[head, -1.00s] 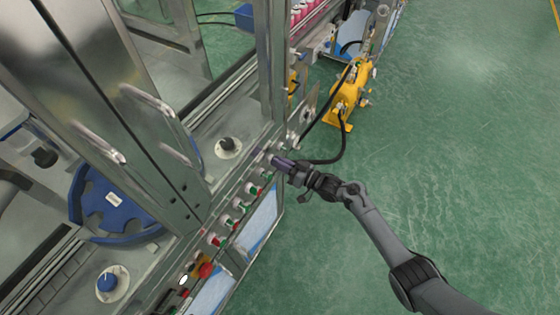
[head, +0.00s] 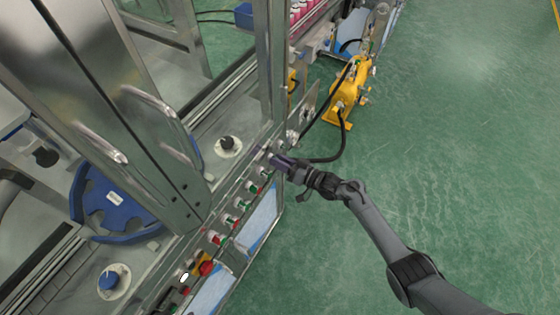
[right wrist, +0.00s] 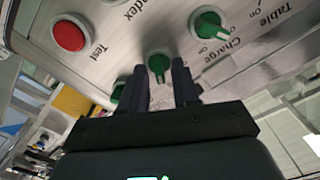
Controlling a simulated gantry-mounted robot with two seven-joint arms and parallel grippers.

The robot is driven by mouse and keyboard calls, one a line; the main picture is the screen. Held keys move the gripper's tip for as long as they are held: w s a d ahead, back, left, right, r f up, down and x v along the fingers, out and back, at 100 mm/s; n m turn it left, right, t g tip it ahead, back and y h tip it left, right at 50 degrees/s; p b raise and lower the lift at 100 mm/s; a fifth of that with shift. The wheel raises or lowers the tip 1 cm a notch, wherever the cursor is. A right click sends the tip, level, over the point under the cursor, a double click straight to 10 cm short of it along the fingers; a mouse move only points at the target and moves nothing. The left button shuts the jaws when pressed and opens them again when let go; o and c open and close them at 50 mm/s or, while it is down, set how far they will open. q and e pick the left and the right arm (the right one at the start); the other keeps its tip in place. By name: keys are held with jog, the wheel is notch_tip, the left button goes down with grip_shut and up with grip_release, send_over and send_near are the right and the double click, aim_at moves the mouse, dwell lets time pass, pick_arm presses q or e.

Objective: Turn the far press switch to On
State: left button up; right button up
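Green rotary switches with white surrounds line the machine's slanted front panel (head: 218,226). My right gripper (head: 273,158) is at the far end of that row. In the right wrist view a green switch (right wrist: 158,62) sits between the tips of my right gripper (right wrist: 160,68), one dark finger on each side. The fingers are apart; I cannot tell whether they touch the knob. The name beside this switch is not readable. Neighbouring green switches are marked Charge (right wrist: 209,23) and Table, each with "On" lettering. My left gripper is not in view.
A red button (right wrist: 69,36) marked Test is near the switches. Steel door frames with handles (head: 150,105) rise left of the panel. A yellow pump (head: 345,100) with a black hose stands beyond my right gripper. The green floor (head: 460,130) to the right is clear.

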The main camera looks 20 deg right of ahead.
dwell(0.3)
jog(key=shift+p+v, duration=0.7)
jog(key=shift+v, duration=4.7)
